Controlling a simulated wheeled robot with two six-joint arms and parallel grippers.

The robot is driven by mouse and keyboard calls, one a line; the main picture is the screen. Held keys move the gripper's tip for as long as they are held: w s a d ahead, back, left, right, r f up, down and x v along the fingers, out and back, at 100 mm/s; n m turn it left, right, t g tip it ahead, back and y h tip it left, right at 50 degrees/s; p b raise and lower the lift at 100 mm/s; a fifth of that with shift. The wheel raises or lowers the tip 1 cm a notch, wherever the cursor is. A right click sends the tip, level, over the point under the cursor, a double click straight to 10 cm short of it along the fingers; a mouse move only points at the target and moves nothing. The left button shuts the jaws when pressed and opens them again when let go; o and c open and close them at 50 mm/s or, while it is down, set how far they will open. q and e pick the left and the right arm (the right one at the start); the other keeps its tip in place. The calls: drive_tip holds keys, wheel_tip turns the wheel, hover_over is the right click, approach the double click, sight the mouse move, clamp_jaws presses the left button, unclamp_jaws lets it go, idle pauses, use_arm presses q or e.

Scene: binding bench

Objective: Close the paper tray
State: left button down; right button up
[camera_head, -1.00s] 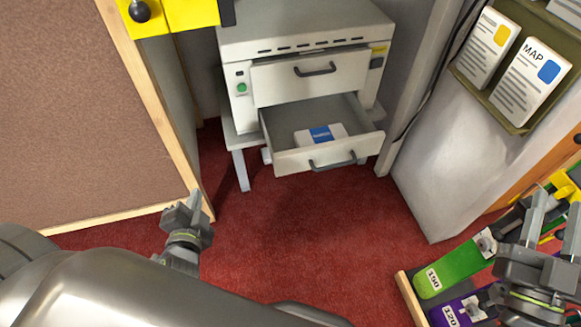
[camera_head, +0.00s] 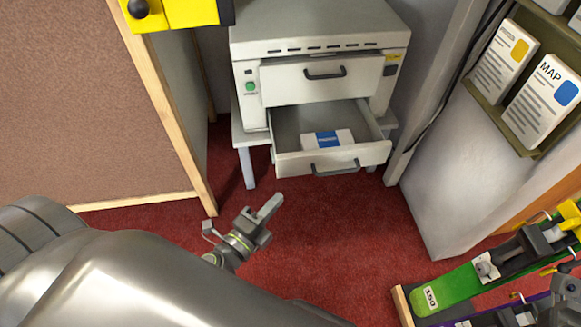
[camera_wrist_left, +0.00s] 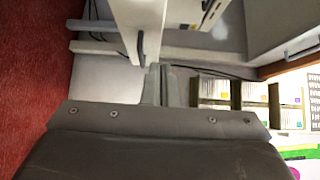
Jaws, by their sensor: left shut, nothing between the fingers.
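The paper tray (camera_head: 345,160) is the lower drawer of a grey-white machine (camera_head: 320,40). It stands pulled out, with a dark handle (camera_head: 335,169) on its front and a white and blue pack (camera_head: 327,139) inside. My left gripper (camera_head: 272,204) is shut and empty, in front of the tray and lower left of its handle, apart from it. In the left wrist view the shut fingers (camera_wrist_left: 158,85) point toward a pale panel with a dark handle (camera_wrist_left: 140,47), which looks like the tray front. My right gripper (camera_head: 566,287) is only partly visible at the lower right edge.
A brown board with a wooden frame (camera_head: 160,110) stands left of the machine. A white wall block (camera_head: 455,170) with a rack of booklets (camera_head: 541,95) stands at right. A green ski-like board (camera_head: 450,289) lies at lower right. Red carpet (camera_head: 330,225) is clear before the tray.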

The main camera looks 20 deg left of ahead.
use_arm(q)
approach(298, 158)
drive_tip(key=w+d, duration=0.2)
drive_tip(key=d, duration=0.1)
drive_tip(key=w, duration=0.1)
drive_tip(key=w+a, duration=0.1)
drive_tip(key=w, duration=0.1)
drive_tip(key=shift+f, duration=0.1)
drive_tip(key=shift+w+a, duration=0.35)
drive_tip(key=shift+w, duration=0.05)
drive_tip(key=w+a, duration=0.3)
drive_tip(key=w, duration=0.1)
drive_tip(key=w+a+b, duration=0.1)
drive_tip(key=w+a, duration=0.2)
drive_tip(key=w, duration=0.2)
drive_tip(key=w+a, duration=0.3)
drive_tip(key=w, duration=0.1)
drive_tip(key=shift+w+a, duration=0.1)
drive_tip(key=shift+w, duration=0.2)
